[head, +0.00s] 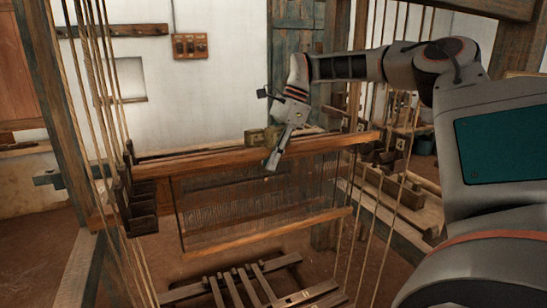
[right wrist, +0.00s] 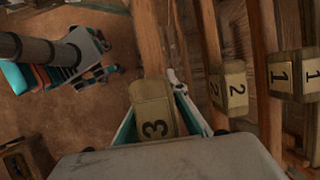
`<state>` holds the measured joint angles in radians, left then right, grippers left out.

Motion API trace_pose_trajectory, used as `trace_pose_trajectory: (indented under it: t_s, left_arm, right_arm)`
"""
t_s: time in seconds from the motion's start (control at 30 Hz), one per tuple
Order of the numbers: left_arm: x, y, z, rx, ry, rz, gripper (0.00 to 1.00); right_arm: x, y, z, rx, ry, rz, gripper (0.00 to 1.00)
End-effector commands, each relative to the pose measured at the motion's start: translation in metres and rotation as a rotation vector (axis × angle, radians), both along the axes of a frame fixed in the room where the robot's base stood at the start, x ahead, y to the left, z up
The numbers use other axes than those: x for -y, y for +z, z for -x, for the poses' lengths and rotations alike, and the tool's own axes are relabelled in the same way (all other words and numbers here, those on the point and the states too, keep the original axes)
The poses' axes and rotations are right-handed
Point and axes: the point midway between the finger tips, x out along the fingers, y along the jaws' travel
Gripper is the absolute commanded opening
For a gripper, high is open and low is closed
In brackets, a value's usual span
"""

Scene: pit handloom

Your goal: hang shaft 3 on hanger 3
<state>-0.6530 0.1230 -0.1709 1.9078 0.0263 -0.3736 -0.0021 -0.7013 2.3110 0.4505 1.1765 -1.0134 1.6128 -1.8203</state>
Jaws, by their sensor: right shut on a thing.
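Shaft 3 is a long wooden bar (head: 315,147) with a curtain of thin wires and a lower bar (head: 270,232) below it. A wooden block marked 3 (right wrist: 155,115) is on its top bar. My right gripper (head: 273,150) is over the top bar, its fingers on both sides of this block; in the right wrist view it is shut on the block. Dark stepped brackets stand at the left end (head: 142,208) and the right end (head: 372,152). I cannot read which step is hanger 3. My left gripper is not in view.
Blocks marked 2 (right wrist: 230,86) and 1 (right wrist: 282,77) sit on neighbouring bars close beside the held block. Ropes (head: 92,75) hang at the left, more at the right. Slatted treadles (head: 240,285) lie below. A wooden post (head: 52,110) stands at the left.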

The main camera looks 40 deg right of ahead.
Motion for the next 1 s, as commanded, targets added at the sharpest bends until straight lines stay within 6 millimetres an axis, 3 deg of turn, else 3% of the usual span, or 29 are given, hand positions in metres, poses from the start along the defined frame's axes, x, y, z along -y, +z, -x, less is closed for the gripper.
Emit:
trace_pose_trajectory:
  t_s: [0.17,0.7,1.0]
  left_arm:
    - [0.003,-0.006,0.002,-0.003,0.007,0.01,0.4]
    - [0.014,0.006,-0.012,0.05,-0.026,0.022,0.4]
    - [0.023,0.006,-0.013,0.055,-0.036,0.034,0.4]
  right_arm:
    - [0.0,-0.012,0.0,0.002,0.001,-0.001,0.0]
    - [-0.001,-0.045,0.0,0.001,0.003,-0.001,0.0]
    - [-0.001,-0.054,0.001,0.001,0.002,-0.001,0.0]
